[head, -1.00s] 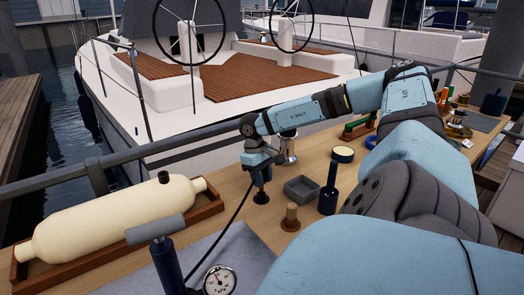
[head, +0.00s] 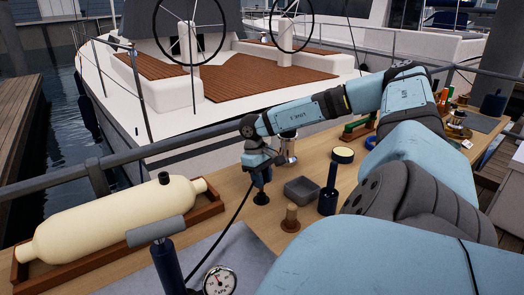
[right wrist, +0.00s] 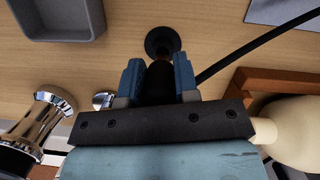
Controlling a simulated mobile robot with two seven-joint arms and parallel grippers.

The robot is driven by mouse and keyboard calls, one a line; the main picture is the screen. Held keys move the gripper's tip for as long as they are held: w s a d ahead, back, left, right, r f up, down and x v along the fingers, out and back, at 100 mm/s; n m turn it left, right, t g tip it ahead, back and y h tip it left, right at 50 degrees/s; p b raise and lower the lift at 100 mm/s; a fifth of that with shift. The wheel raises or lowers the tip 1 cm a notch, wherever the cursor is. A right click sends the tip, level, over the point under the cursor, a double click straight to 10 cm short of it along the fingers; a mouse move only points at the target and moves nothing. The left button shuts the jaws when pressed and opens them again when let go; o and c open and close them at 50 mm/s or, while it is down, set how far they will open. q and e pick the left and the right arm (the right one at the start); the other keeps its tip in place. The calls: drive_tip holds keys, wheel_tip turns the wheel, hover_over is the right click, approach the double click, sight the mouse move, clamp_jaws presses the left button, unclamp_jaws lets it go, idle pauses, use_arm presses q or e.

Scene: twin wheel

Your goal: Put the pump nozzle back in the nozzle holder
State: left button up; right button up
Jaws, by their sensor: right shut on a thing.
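My right gripper (head: 262,176) points down over the wooden table and is shut on the dark pump nozzle. In the right wrist view the black nozzle (right wrist: 158,82) sits between the blue fingers, with its black hose running off to the upper right. Just beyond the fingertips is a round black flared piece (right wrist: 162,42), low at the tabletop; it also shows in the head view (head: 261,198). I cannot tell whether this piece is the nozzle holder or the nozzle's own end. My left gripper is not in view.
A grey tray (head: 301,190), a wooden peg on a round base (head: 291,218) and a dark blue bottle (head: 328,195) stand to the right. A chrome piece (head: 289,148) is behind. A cream cylinder (head: 110,222) lies left, near the pump (head: 166,262) and gauge (head: 219,281).

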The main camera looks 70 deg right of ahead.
sight(262, 191)
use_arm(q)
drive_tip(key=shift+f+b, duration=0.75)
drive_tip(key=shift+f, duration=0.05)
use_arm(e)
drive_tip(key=shift+w+x, duration=0.2)
drive_tip(key=shift+x, duration=0.7)
drive_tip(key=shift+w+x, duration=0.15)
drive_tip(key=shift+x, duration=0.7)
drive_tip(key=o, duration=1)
drive_tip(key=shift+d, duration=0.1)
use_arm(q)
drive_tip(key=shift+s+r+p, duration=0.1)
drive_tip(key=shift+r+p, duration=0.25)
drive_tip(key=shift+p, duration=0.35)
use_arm(e)
drive_tip(key=a+v, duration=0.1)
drive_tip(key=v, duration=1.2)
drive_tip(key=shift+d+r, duration=0.35)
drive_tip(key=shift+d, duration=0.1)
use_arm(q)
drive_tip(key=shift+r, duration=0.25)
use_arm(e)
drive_tip(key=shift+w, duration=0.1)
